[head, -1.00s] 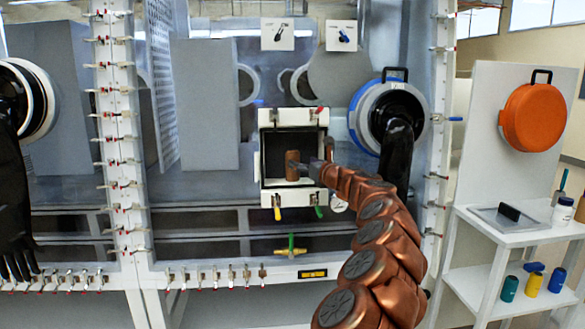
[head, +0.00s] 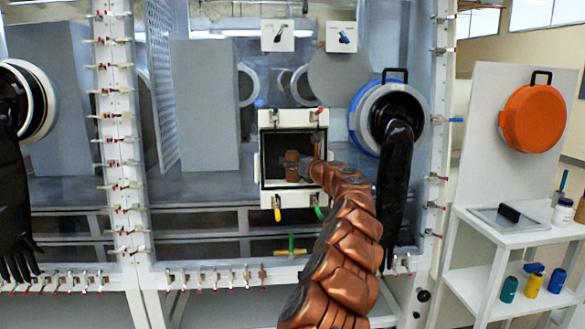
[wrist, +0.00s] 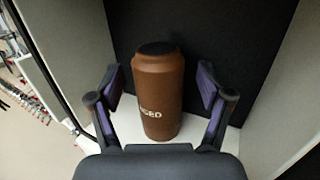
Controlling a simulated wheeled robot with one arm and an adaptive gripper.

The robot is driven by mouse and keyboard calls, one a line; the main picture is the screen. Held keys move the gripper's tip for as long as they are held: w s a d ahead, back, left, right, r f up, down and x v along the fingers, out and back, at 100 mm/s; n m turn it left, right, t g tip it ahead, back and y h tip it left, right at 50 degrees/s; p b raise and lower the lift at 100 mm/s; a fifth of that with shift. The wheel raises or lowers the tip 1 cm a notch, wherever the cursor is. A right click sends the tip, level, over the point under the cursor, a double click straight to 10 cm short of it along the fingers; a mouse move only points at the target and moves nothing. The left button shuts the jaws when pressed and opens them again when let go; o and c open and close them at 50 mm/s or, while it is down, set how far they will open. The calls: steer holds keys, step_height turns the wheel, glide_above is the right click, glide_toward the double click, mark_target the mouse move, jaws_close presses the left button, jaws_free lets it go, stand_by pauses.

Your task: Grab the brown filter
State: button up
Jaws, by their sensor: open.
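The brown filter (head: 291,162) is an upright brown cylinder with a dark top. It stands inside the small open square chamber (head: 265,118) on the front of the glovebox. In the wrist view, the filter (wrist: 158,100) shows pale lettering and stands on a white floor before a dark back wall. My gripper (wrist: 159,88) is open, with one finger on each side of the filter and a visible gap on both sides. In the head view, my gripper (head: 306,167) reaches into the chamber from the right, and the filter is partly hard to separate from it.
The chamber's light side walls (wrist: 268,75) stand close around my gripper. A black glove (head: 395,180) hangs from the blue-ringed port to the right of my arm. A white shelf (head: 520,228) with bottles stands farther right.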

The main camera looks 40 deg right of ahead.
steer(key=shift+w, duration=0.35)
steer(key=c, duration=1.4)
steer(key=shift+r, duration=0.1)
steer(key=shift+r+p, duration=0.3)
steer(key=shift+r, duration=0.55)
steer(key=shift+s+a+f, duration=0.15)
steer(key=shift+s+a, duration=0.05)
steer(key=shift+s, duration=0.9)
steer(key=s+a, duration=0.1)
steer(key=s, duration=0.4)
steer(key=s+a, duration=0.1)
steer(key=s, duration=0.4)
steer(key=s+a, duration=0.1)
steer(key=s, duration=0.4)
steer(key=shift+s+b, duration=0.3)
